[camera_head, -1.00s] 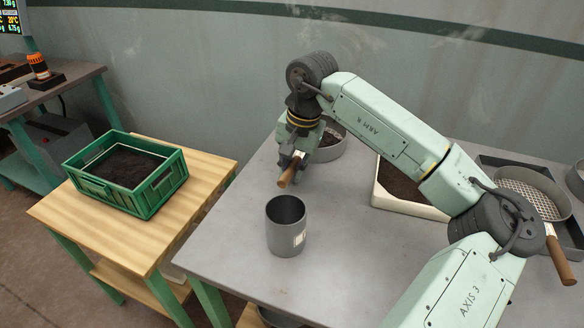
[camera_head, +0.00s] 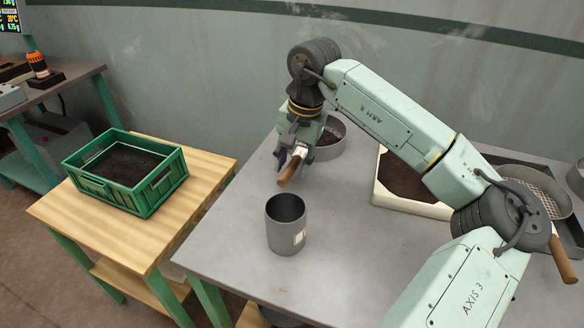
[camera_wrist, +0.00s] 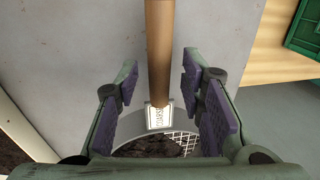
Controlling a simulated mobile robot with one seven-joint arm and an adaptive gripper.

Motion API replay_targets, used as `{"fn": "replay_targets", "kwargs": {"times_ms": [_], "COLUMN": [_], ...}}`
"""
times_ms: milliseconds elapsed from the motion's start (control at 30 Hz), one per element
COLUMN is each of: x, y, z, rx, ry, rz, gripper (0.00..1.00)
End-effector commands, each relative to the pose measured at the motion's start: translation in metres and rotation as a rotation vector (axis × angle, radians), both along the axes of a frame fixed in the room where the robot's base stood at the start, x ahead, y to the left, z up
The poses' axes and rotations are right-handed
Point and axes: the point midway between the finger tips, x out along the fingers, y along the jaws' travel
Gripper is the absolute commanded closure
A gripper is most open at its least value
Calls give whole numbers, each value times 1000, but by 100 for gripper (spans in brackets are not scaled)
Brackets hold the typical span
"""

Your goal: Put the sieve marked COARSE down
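A round grey sieve (camera_head: 330,147) stands at the back of the grey table, partly hidden behind my gripper. Its brown wooden handle (camera_head: 291,168) points toward the front left. In the wrist view the handle (camera_wrist: 160,50) runs between the fingers to a small label (camera_wrist: 160,117), its lettering too small to read surely. Mesh (camera_wrist: 182,140) and dark soil show beyond the rim. My gripper (camera_wrist: 160,88) has its fingers spread on both sides of the handle, with gaps to it. It also shows in the head view (camera_head: 298,150).
A grey cup (camera_head: 286,225) stands at the table's front left. A white tray of soil (camera_head: 405,205) is to the right. Another sieve (camera_head: 530,192) with a wooden handle (camera_head: 561,260) lies far right. A green crate (camera_head: 148,195) sits on the wooden table at left.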

Motion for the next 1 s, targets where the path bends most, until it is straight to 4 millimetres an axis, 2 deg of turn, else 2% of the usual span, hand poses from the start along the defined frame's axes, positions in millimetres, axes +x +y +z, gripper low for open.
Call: {"fn": "replay_targets", "kwargs": {"times_ms": [300, 500, 667, 1000], "x": [-4, -7, -7, -8], "y": [-10, -14, -15, -15], "z": [67, 93, 100, 100], "rx": [-1, 0, 1, 1], "ry": [-3, -1, -1, 0], "rz": [-1, 0, 0, 0], "gripper": [64, 64, 64, 64]}}
